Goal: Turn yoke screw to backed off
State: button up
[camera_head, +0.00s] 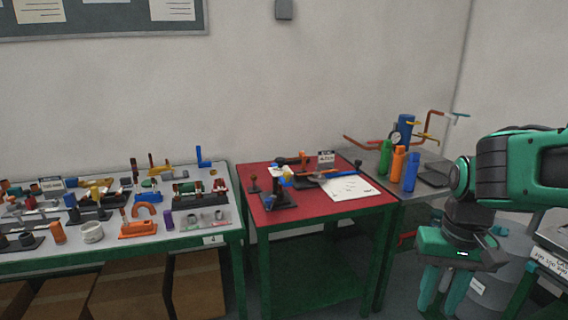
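I cannot pick out the yoke screw with certainty; the fittings are too small to tell. A small dark stand with blue and yellow parts (279,199) sits on the red table (310,215). My gripper (443,292) hangs at the lower right, pointing down. Its green fingers are apart with nothing seen between them. It is in front of the tables and touches nothing that I can see; the fingertips are near the frame's bottom.
Green, orange and blue bottles (398,163) stand at the grey table's front. A white paper (349,188) lies on the red table. The left table (190,238) is crowded with small parts. A grey drum (497,285) stands behind my gripper.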

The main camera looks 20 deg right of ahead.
aim_at(280, 161)
jog(key=z, duration=0.3)
jog(key=i, duration=1.3)
jog(key=u, duration=0.3)
